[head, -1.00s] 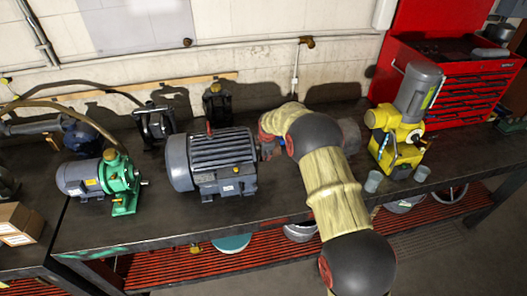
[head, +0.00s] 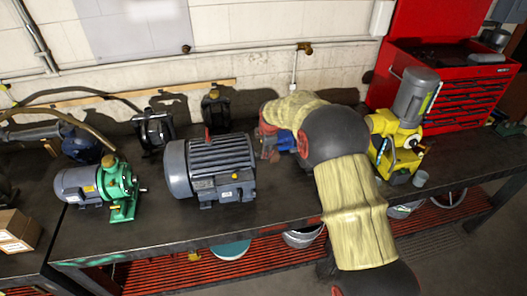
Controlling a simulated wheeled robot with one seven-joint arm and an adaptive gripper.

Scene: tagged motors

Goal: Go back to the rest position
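My arm reaches over the workbench (head: 270,212) from the lower right, bent at a dark round joint. My gripper (head: 268,150) is near the back of the bench, just right of the large grey motor (head: 212,168); its fingers are small, dark and partly hidden by the arm, so I cannot tell whether they are open or shut. The large grey motor sits on the bench with a gap between it and my arm. A green-and-grey motor pump (head: 105,188) sits at left. A yellow-and-grey motor unit (head: 403,120) stands at right, partly behind my arm.
A red tool chest (head: 470,85) stands at the back right. Dark clamp-like devices (head: 154,130) stand along the back. A cardboard box (head: 18,232) is at far left. The front middle of the bench is clear.

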